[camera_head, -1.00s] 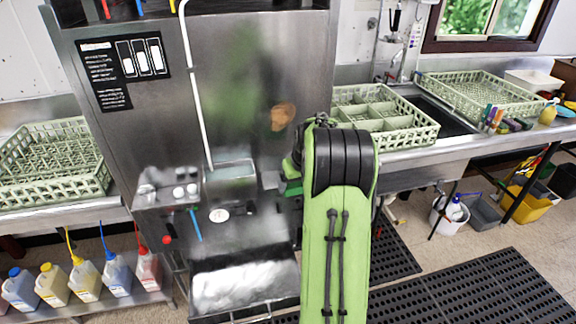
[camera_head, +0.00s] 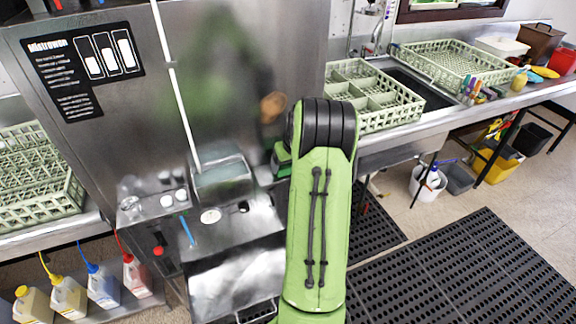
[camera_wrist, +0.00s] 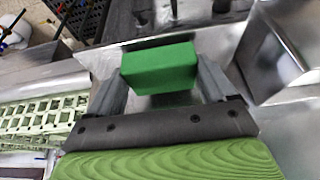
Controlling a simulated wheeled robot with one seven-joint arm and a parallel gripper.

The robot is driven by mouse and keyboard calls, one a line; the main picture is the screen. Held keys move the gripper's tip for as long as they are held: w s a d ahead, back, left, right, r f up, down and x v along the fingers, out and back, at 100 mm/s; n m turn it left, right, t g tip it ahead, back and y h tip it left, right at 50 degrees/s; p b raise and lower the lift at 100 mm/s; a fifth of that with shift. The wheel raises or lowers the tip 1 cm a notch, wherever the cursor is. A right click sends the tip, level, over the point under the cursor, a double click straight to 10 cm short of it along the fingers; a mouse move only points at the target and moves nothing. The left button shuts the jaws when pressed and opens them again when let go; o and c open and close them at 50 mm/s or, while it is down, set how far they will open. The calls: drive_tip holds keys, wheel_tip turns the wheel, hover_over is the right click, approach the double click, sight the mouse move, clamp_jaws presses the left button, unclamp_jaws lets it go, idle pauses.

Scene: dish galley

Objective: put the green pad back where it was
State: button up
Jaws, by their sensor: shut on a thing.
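The green pad (camera_wrist: 160,68) is a small green block. In the wrist view it sits between the two grey fingers of my gripper (camera_wrist: 163,78), which is shut on it. Below and behind the pad is a bare metal surface. In the head view my green arm hides most of the gripper; a green bit, probably the pad or part of the gripper, shows at the arm's left side by the steel machine. I cannot tell whether the pad touches any surface.
The steel dish machine (camera_head: 245,60) stands ahead. A pale green rack (camera_head: 400,112) is on the right counter, another (camera_head: 460,60) beyond the sink. A rack (camera_head: 30,195) stands at left. Jugs (camera_head: 100,285) line the low shelf. A black floor mat (camera_head: 480,270) lies at right.

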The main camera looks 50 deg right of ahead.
drive_tip(key=shift+s+f, duration=0.1)
drive_tip(key=shift+f, duration=0.05)
drive_tip(key=shift+f, duration=0.15)
drive_tip(key=o, duration=0.8)
drive_tip(key=shift+o, duration=0.2)
drive_tip(key=p+v, duration=0.1)
drive_tip(key=v, duration=1.1)
drive_tip(key=w+a+r+n, duration=0.1)
drive_tip(key=a+r, duration=0.3)
drive_tip(key=a, duration=0.6)
drive_tip(key=w+a+r+n, duration=0.15)
drive_tip(key=a+r, duration=0.25)
drive_tip(key=a, duration=0.6)
drive_tip(key=s+a+f+n+t+y, duration=0.1)
drive_tip(key=s+a+n+y, duration=0.1)
drive_tip(key=s+a, duration=1.3)
drive_tip(key=a+n, duration=0.1)
drive_tip(key=a, duration=0.1)
drive_tip(key=shift+s+a+n+t, duration=0.2)
drive_tip(key=shift+a+n+t, duration=0.15)
drive_tip(key=shift+a+t, duration=0.05)
